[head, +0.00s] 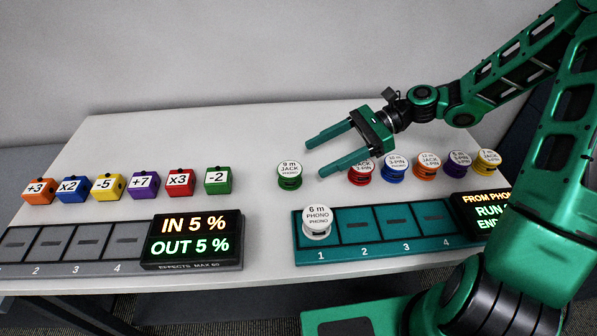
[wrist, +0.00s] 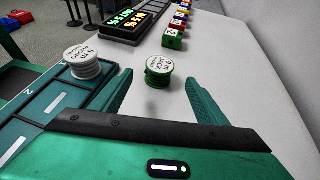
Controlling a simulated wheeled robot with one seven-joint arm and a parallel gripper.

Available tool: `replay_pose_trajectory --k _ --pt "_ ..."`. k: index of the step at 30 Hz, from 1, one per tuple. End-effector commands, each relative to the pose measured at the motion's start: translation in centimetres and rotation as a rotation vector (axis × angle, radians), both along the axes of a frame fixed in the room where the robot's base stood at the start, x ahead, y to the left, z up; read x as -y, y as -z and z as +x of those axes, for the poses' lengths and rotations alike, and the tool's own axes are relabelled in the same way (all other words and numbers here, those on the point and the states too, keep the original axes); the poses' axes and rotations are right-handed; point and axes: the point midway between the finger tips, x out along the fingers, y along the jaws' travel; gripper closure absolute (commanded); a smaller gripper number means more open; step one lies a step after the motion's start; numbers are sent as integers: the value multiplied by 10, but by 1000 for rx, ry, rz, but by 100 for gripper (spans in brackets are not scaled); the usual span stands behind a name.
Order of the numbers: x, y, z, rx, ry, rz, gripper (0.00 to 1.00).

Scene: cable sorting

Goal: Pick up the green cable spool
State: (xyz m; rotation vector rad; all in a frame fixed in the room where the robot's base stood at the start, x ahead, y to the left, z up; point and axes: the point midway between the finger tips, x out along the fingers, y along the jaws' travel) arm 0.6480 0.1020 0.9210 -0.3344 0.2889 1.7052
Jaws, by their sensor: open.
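The green cable spool (head: 290,181) stands upright on the table, its white top marked "9 m JACK". In the wrist view the green spool (wrist: 158,76) shows ahead of the fingertips, roughly in line with the gap between them. My gripper (head: 313,157) is open and empty, to the right of the spool in the head view, with its fingers pointing left towards it. In the wrist view both green fingers of my gripper (wrist: 158,78) are spread wide. Nothing is between the fingers.
A white spool marked "6 m PHONO" (head: 317,219) sits in slot 1 of the teal tray (head: 388,258). Several other spools (head: 426,164) stand in a row at right. Coloured blocks (head: 142,184) stand at left behind a grey tray (head: 70,268). Table space around the green spool is clear.

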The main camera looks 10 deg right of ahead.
Motion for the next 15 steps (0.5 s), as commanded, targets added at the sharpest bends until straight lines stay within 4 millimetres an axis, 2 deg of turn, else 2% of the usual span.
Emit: replay_pose_trajectory --k 6,15 --pt "-30 13 -6 -2 -5 0 32" --pt "-52 21 -10 0 -6 -2 32"
